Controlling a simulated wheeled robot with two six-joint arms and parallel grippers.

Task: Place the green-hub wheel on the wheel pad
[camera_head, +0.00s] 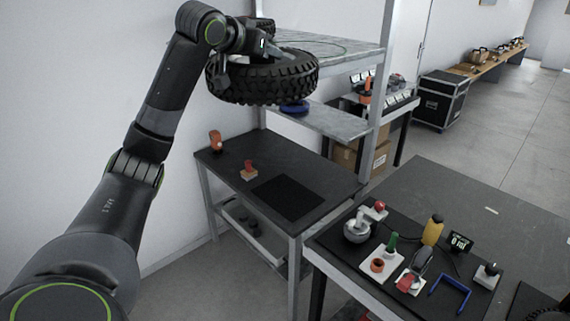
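A black, knobbly-tyred wheel (285,82) hangs in the air, lying roughly flat, in front of the shelf rack at the top centre. Its hub is hidden, so I cannot tell the hub colour. My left gripper (224,76) reaches in from the left and appears closed on the near-left part of the tyre. A flat black square (289,197), which looks like the wheel pad, lies bare on the dark workbench (325,180) below and to the right of the wheel. My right gripper is not in view.
Behind the wheel stands a rack with an upper shelf (335,51) and a lower shelf (340,121); a blue round thing (294,108) is on the lower one. An orange tool (215,141) and red-topped block (249,170) stand on the workbench. A tool-covered table (430,205) is at right.

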